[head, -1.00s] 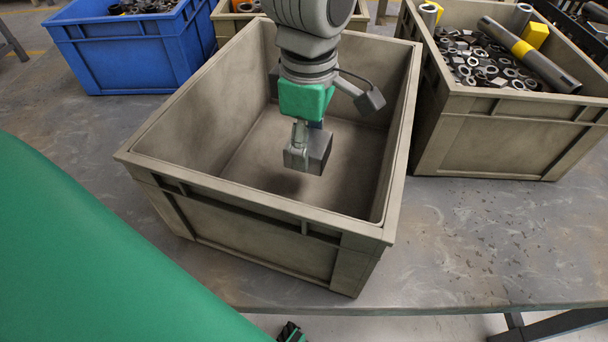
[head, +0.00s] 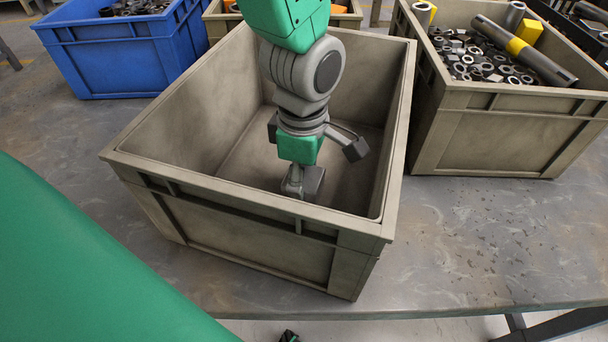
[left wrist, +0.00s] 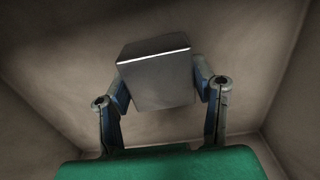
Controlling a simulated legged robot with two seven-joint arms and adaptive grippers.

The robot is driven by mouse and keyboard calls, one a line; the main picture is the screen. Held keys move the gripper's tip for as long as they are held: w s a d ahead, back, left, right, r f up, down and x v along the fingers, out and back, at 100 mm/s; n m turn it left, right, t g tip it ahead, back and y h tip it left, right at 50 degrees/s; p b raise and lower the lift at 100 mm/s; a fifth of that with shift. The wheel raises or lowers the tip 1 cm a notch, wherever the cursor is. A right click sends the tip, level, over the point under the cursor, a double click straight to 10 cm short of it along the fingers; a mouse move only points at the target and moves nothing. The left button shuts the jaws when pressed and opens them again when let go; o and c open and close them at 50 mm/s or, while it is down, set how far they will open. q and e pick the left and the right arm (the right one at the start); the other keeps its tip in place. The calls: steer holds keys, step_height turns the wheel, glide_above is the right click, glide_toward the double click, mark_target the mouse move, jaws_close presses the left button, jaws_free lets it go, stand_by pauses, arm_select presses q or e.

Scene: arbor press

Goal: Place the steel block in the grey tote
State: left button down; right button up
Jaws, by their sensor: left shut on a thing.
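The grey tote (head: 145,168) stands open on the workbench in the middle of the head view. My left gripper (head: 302,187) reaches down inside it from above, shut on the steel block (head: 314,181). The block is a dark grey cube, low in the tote. In the left wrist view the block (left wrist: 157,82) sits between the two fingers, with the tote's bare floor and walls around it. I cannot tell whether the block touches the floor.
A blue bin (head: 120,62) stands at the back left. A second grey-beige bin (head: 500,140) at the right holds nuts, a dark tube (head: 520,50) and yellow pieces. The bench top (head: 470,240) is clear at front right.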

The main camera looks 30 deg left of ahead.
mark_target(306, 177)
arm_select(q)
steer(key=c, duration=0.8)
jaws_free()
steer(key=shift+o, duration=0.8)
steer(key=shift+d, duration=0.35)
arm_select(e)
steer(key=shift+d+f, duration=0.1)
steer(key=shift+d, duration=0.2)
arm_select(q)
step_height(306, 177, up, 12)
steer(key=p, duration=0.3)
arm_select(e)
step_height(306, 177, up, 3)
steer(key=shift+a+f, duration=0.1)
arm_select(q)
steer(key=shift+a, duration=0.2)
